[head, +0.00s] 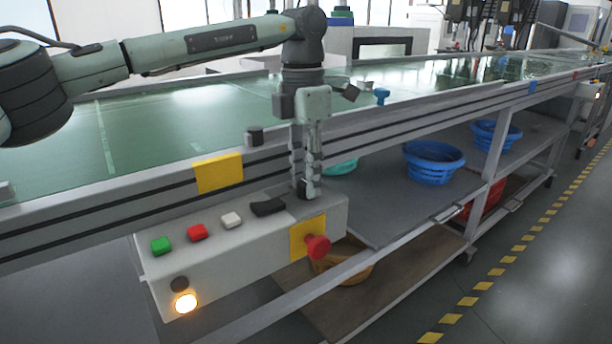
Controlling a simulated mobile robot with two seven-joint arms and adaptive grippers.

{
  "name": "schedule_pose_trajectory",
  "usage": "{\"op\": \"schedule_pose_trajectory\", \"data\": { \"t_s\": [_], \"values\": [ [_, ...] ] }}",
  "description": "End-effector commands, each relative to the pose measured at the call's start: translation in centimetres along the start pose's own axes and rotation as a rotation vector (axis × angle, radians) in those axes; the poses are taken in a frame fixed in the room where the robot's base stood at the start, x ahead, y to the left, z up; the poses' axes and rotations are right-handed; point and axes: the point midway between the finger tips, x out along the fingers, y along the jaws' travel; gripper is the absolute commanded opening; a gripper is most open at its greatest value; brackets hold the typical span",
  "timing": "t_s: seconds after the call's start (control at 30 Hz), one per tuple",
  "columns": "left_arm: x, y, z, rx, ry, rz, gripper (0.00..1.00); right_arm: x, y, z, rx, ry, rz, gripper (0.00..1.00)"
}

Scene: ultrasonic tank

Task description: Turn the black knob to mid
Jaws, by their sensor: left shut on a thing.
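The control box (240,262) hangs on the front of the long tank bench. My left gripper (306,190) points straight down at the right end of the box's top face. Its fingers are shut on a small dark piece there, which appears to be the black knob; the fingers mostly hide it, so its setting cannot be read. To the left in the same row are a long black switch (268,207), a white button (231,220), a red button (196,232) and a green button (161,246). My right gripper is not in view.
A red mushroom button (317,247) on a yellow plate sticks out of the box front, below my left gripper. A lit lamp (186,303) is on the box front. The tank bench rail (370,121) runs close behind. Blue baskets (432,163) stand on the shelf below.

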Motion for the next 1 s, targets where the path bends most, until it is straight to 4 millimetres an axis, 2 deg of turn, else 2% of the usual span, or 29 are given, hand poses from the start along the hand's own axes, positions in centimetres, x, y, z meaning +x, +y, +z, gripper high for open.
{"op": "schedule_pose_trajectory", "data": {
  "t_s": [0.47, 0.5, 0.63, 1.0],
  "values": [
    [-0.13, 0.10, -0.01, -0.013, -0.002, 0.002, 0.01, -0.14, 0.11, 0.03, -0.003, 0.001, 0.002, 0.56],
    [-0.12, 0.10, -0.01, -0.013, -0.002, 0.002, 0.34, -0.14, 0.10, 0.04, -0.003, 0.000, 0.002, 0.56],
    [-0.10, 0.07, -0.01, -0.013, -0.002, 0.002, 0.50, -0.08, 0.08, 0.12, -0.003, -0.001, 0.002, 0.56],
    [-0.58, 0.03, 0.03, -0.011, -0.002, 0.001, 0.50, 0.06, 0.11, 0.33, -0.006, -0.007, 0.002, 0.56]
  ]
}}
